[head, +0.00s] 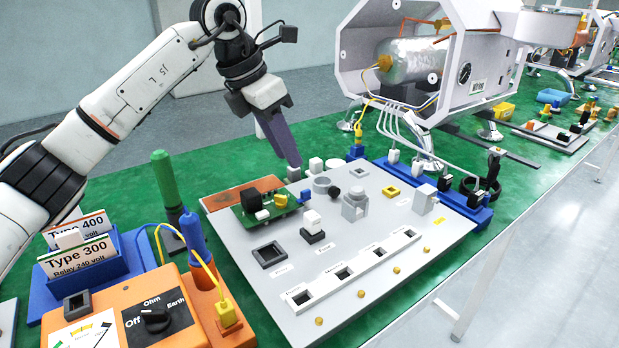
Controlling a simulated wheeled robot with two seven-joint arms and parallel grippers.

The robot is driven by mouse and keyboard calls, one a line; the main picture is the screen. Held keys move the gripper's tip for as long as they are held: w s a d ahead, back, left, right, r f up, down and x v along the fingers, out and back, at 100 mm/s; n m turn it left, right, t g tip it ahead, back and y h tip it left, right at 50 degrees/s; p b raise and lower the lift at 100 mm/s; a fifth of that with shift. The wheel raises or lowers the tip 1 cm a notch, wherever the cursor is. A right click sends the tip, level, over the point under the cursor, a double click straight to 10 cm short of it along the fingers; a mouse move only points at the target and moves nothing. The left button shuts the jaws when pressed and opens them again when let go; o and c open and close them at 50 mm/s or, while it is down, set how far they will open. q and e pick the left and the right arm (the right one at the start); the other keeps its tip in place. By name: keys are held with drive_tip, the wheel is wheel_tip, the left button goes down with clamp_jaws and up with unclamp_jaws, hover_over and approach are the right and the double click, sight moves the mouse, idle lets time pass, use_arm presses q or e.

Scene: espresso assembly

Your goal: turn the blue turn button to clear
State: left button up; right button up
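I cannot pick out a blue turn button for certain in the head view. My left gripper (294,162) points down over the back edge of the light grey board (400,262). Its fingers are seen edge-on and overlap, so whether they are open or shut does not show. The tips are just above or at a small grey block (294,173), beside the green circuit board (262,212); contact cannot be told. My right gripper is not in view.
An orange meter (185,318) with a black dial (155,320) stands at the front left, next to a blue card holder (80,275). A grey espresso machine (465,35) with a black knob (464,74) stands behind the board. A blue rail (440,187) borders the board.

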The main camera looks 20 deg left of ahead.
sight(305, 191)
use_arm(q)
drive_tip(key=b+x, duration=0.1)
drive_tip(key=x, duration=0.8)
drive_tip(key=shift+w+a+f, duration=0.1)
drive_tip(key=shift+f, duration=0.3)
clamp_jaws()
